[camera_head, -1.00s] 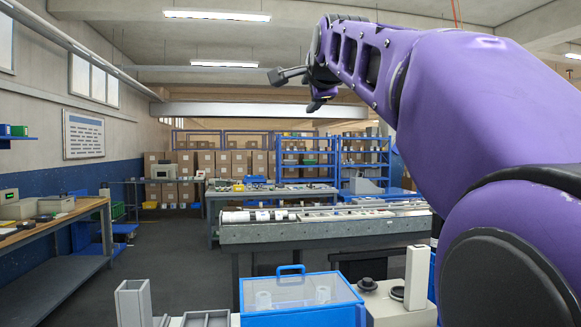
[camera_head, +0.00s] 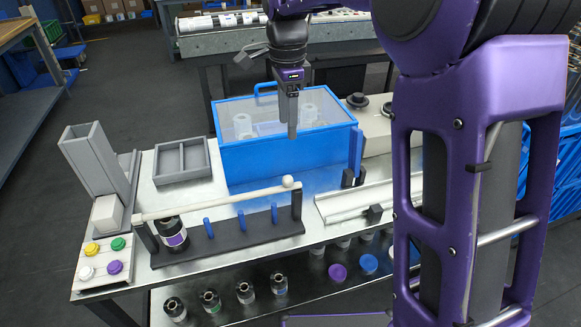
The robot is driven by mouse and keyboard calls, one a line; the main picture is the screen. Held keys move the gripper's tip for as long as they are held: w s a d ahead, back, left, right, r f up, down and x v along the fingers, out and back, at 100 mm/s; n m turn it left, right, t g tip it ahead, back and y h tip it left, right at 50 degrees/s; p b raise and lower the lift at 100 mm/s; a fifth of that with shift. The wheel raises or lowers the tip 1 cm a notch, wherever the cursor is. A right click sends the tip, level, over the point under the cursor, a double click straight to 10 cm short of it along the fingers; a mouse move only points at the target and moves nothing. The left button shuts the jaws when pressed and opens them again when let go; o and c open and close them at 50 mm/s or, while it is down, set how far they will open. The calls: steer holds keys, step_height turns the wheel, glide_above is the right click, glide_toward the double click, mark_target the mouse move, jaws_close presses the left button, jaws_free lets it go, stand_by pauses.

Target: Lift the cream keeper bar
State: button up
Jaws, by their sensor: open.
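The cream keeper bar (camera_head: 215,203) is a long thin rod with a round knob at its right end. It lies across the top of a black rack (camera_head: 235,236), between its left and right end posts. A dark roll with a white and purple label (camera_head: 172,236) sits in the rack under the bar's left part. My gripper (camera_head: 290,132) points down above the blue bin, behind and above the bar's knob end. It is open and apart from the bar; its fingers overlap in this view.
A blue clear-lidded bin (camera_head: 285,160) stands behind the rack. A grey tray (camera_head: 182,162), a tall grey holder (camera_head: 95,160) and a coloured-button panel (camera_head: 103,262) are at left. A white rail (camera_head: 352,200) lies at right. Several rolls stand on the lower shelf.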

mark_target(288, 177)
step_height(288, 177, down, 16)
steer(key=b, duration=0.2)
steer(key=shift+f+b, duration=0.15)
steer(key=shift+b, duration=0.25)
jaws_close()
stand_by(1.1)
